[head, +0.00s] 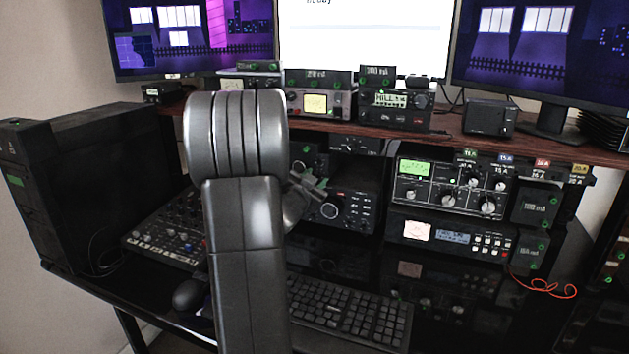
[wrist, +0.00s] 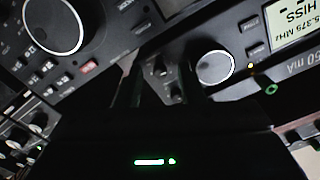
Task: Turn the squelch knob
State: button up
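My gripper (wrist: 162,88) shows at the lower middle of the wrist view, with two dark fingers apart. Small dark knobs (wrist: 177,92) on a radio panel show in the gap between them; I see no contact. A larger round knob (wrist: 215,67) with a bright ring sits just right of the fingers, beside a lit display (wrist: 290,22) reading HISS. No squelch label is readable, so I cannot tell which knob it is. In the head view my gripper (head: 308,187) is at the front of the stacked radios, partly hidden by my arm.
A black radio with a large dial (head: 330,210) is close to my gripper; its dial also fills the upper left of the wrist view (wrist: 53,22). A mixer (head: 165,230) and keyboard (head: 345,312) lie below. A wooden shelf (head: 455,140) with more radios overhangs.

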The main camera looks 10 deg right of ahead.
jog(key=v, duration=1.3)
jog(key=shift+s+a, duration=0.25)
jog(key=shift+s, duration=0.1)
jog(key=shift+d+p, duration=0.1)
jog(key=shift+p, duration=0.25)
dwell(0.8)
